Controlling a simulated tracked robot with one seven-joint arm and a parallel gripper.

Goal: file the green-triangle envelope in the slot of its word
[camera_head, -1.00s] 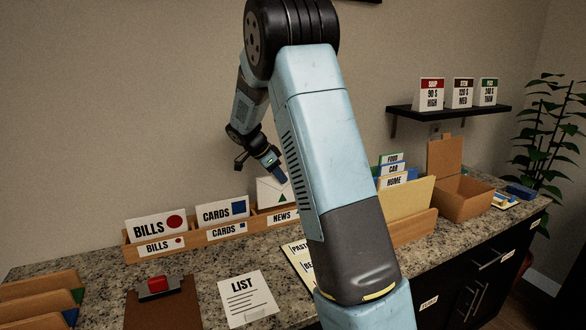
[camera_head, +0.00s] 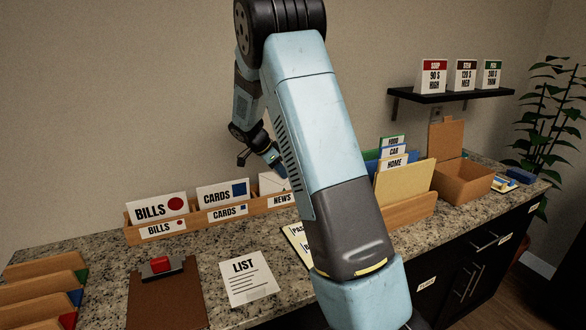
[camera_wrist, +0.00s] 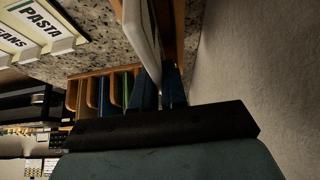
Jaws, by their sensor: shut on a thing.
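The white envelope (camera_head: 270,184) is upright at the NEWS slot, its lower part behind the slot's front. Its green triangle does not show now; my arm covers its right side. In the wrist view, the envelope (camera_wrist: 141,35) is a pale sheet running up from my fingers. My gripper (camera_head: 277,169) is shut on its top edge; the fingers also show in the wrist view (camera_wrist: 172,84). The wooden rack (camera_head: 196,221) has slots labelled BILLS (camera_head: 163,228), CARDS (camera_head: 228,211) and NEWS (camera_head: 281,199). Cards with a red circle and a blue square stand in the first two.
A LIST sheet (camera_head: 248,277) and a brown board with a red-topped clip (camera_head: 163,266) lie in front. A file holder with FOOD, CAR and HOME tabs (camera_head: 394,163) and an open cardboard box (camera_head: 463,184) stand right. Wooden dividers are at lower left.

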